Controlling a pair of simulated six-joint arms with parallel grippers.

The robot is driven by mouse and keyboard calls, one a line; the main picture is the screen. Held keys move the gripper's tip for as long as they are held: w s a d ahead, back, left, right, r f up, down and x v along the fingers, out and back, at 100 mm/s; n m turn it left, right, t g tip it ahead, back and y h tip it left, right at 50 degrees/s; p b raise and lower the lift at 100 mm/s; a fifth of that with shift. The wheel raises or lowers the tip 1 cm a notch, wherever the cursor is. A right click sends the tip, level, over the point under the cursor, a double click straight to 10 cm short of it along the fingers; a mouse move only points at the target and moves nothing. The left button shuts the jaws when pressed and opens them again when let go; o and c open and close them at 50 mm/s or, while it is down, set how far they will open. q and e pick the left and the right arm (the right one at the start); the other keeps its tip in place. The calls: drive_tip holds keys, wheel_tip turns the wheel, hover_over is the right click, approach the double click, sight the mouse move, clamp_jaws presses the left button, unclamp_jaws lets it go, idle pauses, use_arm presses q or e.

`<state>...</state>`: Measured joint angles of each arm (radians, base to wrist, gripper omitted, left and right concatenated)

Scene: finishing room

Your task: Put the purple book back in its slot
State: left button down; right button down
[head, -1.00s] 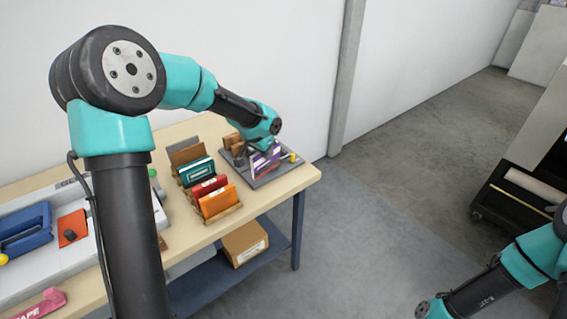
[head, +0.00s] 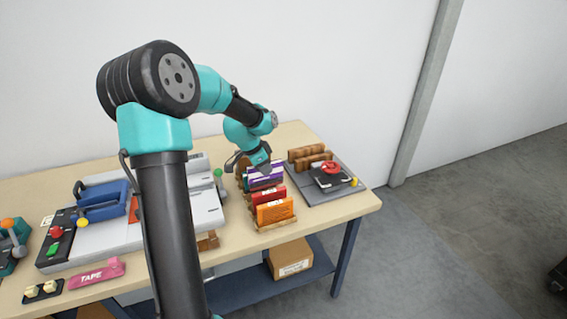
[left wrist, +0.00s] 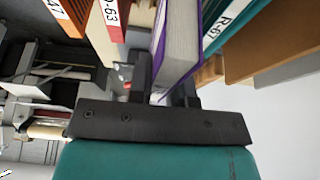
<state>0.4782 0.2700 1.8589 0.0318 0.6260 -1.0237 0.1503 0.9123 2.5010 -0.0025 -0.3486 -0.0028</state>
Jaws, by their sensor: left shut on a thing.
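My left gripper (head: 262,164) is shut on the purple book (head: 266,181) over the wooden rack (head: 274,224). The left wrist view shows the purple book (left wrist: 178,42) between the two fingers, its pale page edges facing the camera. The teal book (left wrist: 238,26) stands on one side of it. The red book (left wrist: 110,22) and orange book (left wrist: 66,16) stand on the other side. In the head view the red book (head: 268,195) and orange book (head: 275,211) are in front of the purple one. The purple book's lower edge is hidden, so I cannot tell whether it is seated. My right gripper is out of view.
A grey board (head: 346,191) with wooden blocks (head: 310,157) and a black device with a red knob (head: 328,170) lies right of the rack. A grey machine (head: 112,232) with a blue part fills the table's left side. A pink tape tool (head: 95,275) lies at the front.

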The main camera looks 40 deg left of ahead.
sight(251, 167)
use_arm(q)
drive_tip(key=shift+s+a+f, duration=0.1)
drive_tip(key=shift+s+a, duration=0.1)
drive_tip(key=shift+f, duration=0.1)
drive_tip(key=shift+f, duration=2.85)
drive_tip(key=shift+f, duration=0.65)
drive_tip(key=c, duration=1.3)
unclamp_jaws()
drive_tip(key=shift+r, duration=0.1)
drive_tip(key=shift+v, duration=5.45)
drive_tip(key=shift+w, duration=0.1)
